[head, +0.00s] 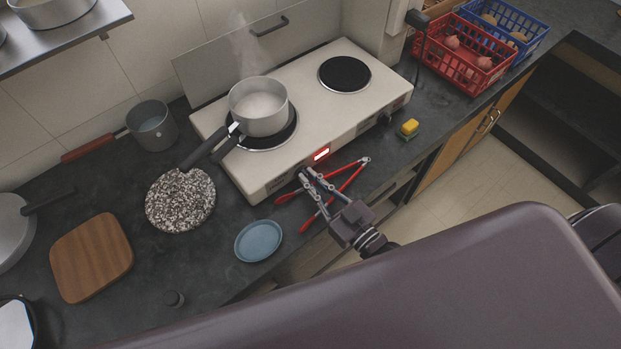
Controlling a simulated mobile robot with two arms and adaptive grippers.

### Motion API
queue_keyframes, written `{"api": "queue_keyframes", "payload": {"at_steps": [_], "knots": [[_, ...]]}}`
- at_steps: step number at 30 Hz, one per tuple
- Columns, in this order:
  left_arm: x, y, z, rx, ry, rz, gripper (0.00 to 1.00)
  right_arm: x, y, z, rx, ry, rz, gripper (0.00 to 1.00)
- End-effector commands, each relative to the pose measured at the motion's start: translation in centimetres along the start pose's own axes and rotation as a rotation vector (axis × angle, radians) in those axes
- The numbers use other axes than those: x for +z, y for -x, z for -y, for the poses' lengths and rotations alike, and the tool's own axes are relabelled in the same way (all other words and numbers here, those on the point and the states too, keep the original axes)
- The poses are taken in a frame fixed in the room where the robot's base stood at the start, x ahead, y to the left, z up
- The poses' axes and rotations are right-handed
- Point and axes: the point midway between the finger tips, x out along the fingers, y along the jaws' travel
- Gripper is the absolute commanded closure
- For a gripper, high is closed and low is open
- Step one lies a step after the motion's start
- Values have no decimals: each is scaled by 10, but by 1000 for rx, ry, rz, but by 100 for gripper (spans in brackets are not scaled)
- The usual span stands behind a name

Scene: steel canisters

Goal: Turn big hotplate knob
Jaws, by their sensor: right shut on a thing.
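The white two-burner hotplate (305,95) stands on the dark counter, with a large plate at the left and a smaller plate (344,74) at the right. My right gripper (303,178) is at the left part of its front panel, its fingers shut at the big knob's place. The knob itself is mostly hidden by the fingers, so its angle cannot be told. A red light (321,154) glows just right of the fingertips. A small dark knob (387,117) sits farther right on the panel. My left gripper is not in view.
A steaming grey pot (259,107) stands on the large plate, handle toward the lower left. Red-handled tongs (347,181) lie by my right gripper.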

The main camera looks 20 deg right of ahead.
Motion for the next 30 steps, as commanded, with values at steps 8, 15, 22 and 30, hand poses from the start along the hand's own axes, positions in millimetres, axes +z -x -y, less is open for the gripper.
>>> {"api": "queue_keyframes", "payload": {"at_steps": [8, 15, 22, 30], "knots": [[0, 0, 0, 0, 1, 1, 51, 1, 0, 0, -1, -59, 2, 100], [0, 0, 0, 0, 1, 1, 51, 1, 0, 0, 0, -67, 2, 100], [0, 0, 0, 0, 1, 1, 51, 1, 0, 0, 0, -67, 2, 85], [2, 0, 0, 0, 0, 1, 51, 0, 1, 0, 0, -65, 1, 84]]}}
